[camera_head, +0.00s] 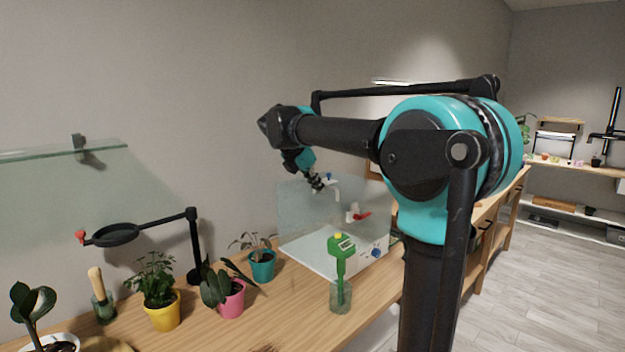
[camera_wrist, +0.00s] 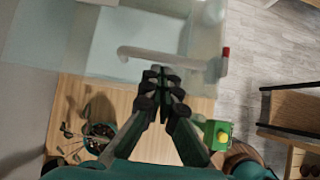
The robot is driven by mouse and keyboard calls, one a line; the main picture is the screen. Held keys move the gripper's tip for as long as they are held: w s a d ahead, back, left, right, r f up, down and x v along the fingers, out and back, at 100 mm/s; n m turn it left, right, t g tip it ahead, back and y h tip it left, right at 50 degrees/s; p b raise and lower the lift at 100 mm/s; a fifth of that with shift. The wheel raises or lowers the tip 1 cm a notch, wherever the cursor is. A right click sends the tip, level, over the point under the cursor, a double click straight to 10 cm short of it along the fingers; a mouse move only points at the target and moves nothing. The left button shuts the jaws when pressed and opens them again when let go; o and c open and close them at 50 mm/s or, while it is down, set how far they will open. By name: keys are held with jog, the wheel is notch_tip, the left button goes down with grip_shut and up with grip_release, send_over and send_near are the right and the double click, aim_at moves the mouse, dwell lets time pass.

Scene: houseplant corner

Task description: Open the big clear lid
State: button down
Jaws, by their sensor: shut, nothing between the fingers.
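A big clear panel, seemingly the lid (camera_head: 296,212), stands steeply at the back left of a white box (camera_head: 308,256) on the wooden bench. In the wrist view the clear panel (camera_wrist: 40,32) spreads at the upper left, beside the pale box (camera_wrist: 120,50). I cannot tell exactly how far the lid is open. A white bar (camera_wrist: 165,55) with a red end crosses just beyond my fingertips. My gripper (camera_head: 317,184) is shut and empty, close in front of the panel. In the wrist view its fingertips (camera_wrist: 160,80) point at the bar; contact is unclear.
A green tool (camera_head: 341,252) stands in a glass jar (camera_head: 340,297) in front of the box. Potted plants in teal (camera_head: 262,267), pink (camera_head: 231,303) and yellow (camera_head: 163,314) pots stand left. A black magnifier stand (camera_head: 194,245) rises behind them. Bare bench (camera_head: 285,315) shows at the front.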

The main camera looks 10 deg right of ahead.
jog(key=shift+w+d+f, duration=0.1)
jog(key=shift+d+f, duration=0.05)
jog(key=shift+f, duration=0.1)
